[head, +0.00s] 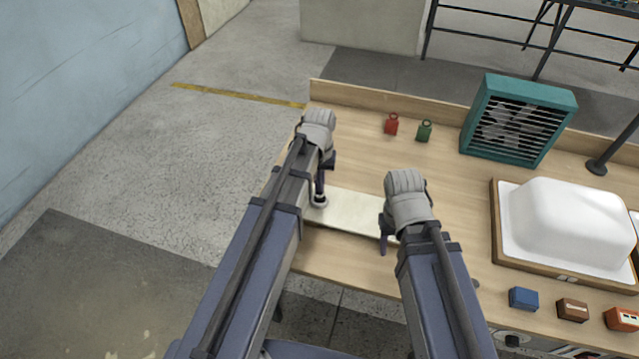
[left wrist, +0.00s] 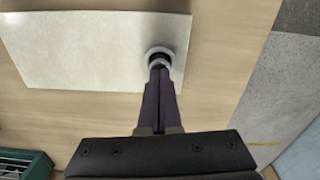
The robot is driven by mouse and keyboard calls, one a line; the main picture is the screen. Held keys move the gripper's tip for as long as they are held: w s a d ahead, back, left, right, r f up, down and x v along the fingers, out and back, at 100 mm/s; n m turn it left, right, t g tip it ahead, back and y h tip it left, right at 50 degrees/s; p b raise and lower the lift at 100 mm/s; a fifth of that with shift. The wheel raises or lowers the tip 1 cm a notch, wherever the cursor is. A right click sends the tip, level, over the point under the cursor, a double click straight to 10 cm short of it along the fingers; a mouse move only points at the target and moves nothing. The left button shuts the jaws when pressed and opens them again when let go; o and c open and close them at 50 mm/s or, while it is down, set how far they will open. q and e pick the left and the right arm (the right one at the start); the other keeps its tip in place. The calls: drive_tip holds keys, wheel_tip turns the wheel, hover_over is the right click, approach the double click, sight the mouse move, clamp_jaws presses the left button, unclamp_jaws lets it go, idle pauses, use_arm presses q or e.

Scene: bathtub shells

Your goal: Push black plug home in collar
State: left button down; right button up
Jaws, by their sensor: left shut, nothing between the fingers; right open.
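A pale grey ring-shaped collar (head: 319,203) sits near the left end of a cream board on the bench. It also shows in the left wrist view (left wrist: 149,53), with the black plug (left wrist: 159,54) as a dark round shape inside it. My left gripper (head: 320,193) is shut and empty, pointing down over the collar. In the left wrist view its closed fingertips (left wrist: 160,65) are at the plug; I cannot tell whether they touch it. The fingers hide part of the collar and plug, so the plug's depth is unclear. My right gripper (head: 384,238) is open over the board's right part.
The cream board (head: 350,212) lies on the wooden bench (head: 375,168). Red (head: 391,125) and green (head: 424,132) small weights and a teal fan heater (head: 515,120) stand behind. A white tub shell (head: 575,225) and several small boxes are at right. The bench ends left of the collar.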

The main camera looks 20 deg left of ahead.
use_arm(q)
drive_tip(key=shift+f+b, duration=0.55)
drive_tip(key=shift+r, duration=0.1)
drive_tip(key=shift+r+p, duration=1.45)
drive_tip(key=shift+p, duration=0.1)
drive_tip(key=shift+r, duration=0.1)
wheel_tip(320, 180, up, 8)
drive_tip(key=p, duration=0.8)
drive_tip(key=s+d+f+m+y+b, duration=0.1)
drive_tip(key=s+d+m, duration=0.4)
drive_tip(key=s+d, duration=0.5)
drive_tip(key=s+f+b, duration=0.1)
drive_tip(key=s, duration=0.3)
drive_tip(key=shift+s+d, duration=0.2)
drive_tip(key=shift+d, duration=0.05)
drive_tip(key=shift+d+f, duration=0.1)
